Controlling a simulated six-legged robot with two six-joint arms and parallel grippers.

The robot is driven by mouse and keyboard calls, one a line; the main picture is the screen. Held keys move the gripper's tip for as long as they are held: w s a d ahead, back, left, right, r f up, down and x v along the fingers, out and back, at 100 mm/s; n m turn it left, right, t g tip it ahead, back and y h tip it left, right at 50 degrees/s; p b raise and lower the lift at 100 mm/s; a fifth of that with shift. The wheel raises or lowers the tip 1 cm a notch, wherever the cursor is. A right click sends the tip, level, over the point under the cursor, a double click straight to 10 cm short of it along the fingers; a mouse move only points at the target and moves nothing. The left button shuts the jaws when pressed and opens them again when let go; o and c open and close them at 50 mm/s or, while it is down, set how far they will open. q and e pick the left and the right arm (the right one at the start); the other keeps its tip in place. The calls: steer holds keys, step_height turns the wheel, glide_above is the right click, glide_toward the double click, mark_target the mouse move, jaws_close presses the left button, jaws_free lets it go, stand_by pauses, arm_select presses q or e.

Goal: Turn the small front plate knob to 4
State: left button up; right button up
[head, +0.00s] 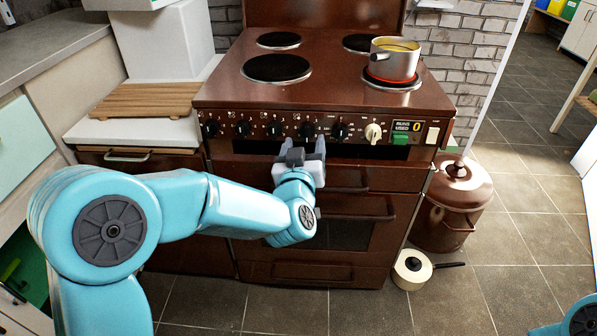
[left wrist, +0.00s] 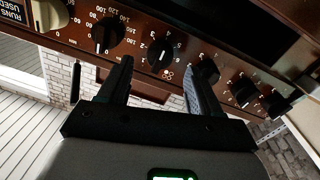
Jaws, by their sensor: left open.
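A row of black knobs runs along the brown stove's front panel. One black knob (head: 307,130) sits just beyond my left gripper (head: 303,149). The fingers are open and look apart from the knob. Its exact setting is hard to read, and I cannot tell for sure which plate it serves. My right gripper is out of view.
A steel pot (head: 393,60) with yellow contents stands on the red-glowing front right plate (head: 391,84). A black temperature knob (left wrist: 104,35) and a cream knob (head: 373,132) sit close by. A brown lidded bin (head: 460,190) and small pan (head: 412,268) stand on the floor at right.

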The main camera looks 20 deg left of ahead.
arm_select(q)
steer(key=v, duration=1.2)
steer(key=shift+s+p, duration=0.4)
steer(key=shift+p, duration=0.05)
steer(key=shift+d, duration=0.1)
